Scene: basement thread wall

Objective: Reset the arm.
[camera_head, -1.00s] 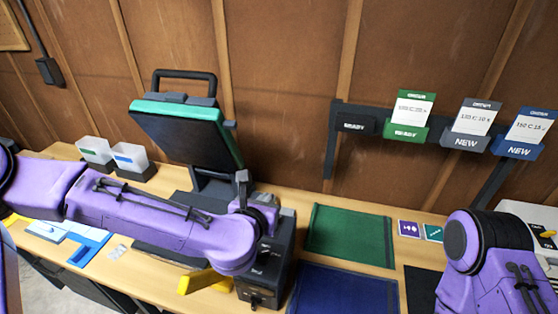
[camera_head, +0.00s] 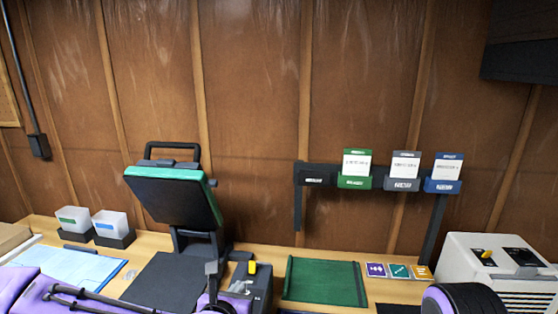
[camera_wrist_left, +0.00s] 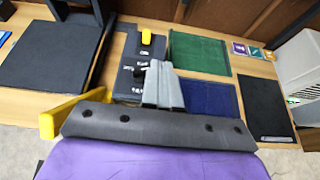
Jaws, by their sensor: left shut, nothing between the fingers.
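My left arm comes in along the bottom left of the head view. Its gripper (camera_head: 212,268) shows as a small grey piece in front of the open press. In the left wrist view the grey fingers (camera_wrist_left: 163,85) are together with nothing between them. They are over the black control box (camera_wrist_left: 128,80), close to its yellow knob (camera_wrist_left: 146,36). Whether they touch the box cannot be told. Part of my right arm shows at the bottom right of the head view; its gripper is out of view.
The heat press (camera_head: 175,195) stands open with its lid tilted up. A green mat (camera_head: 325,281) and a blue mat (camera_wrist_left: 208,95) lie to the right. A white machine (camera_head: 497,270) stands far right. Card holders (camera_head: 355,181) hang on the wall.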

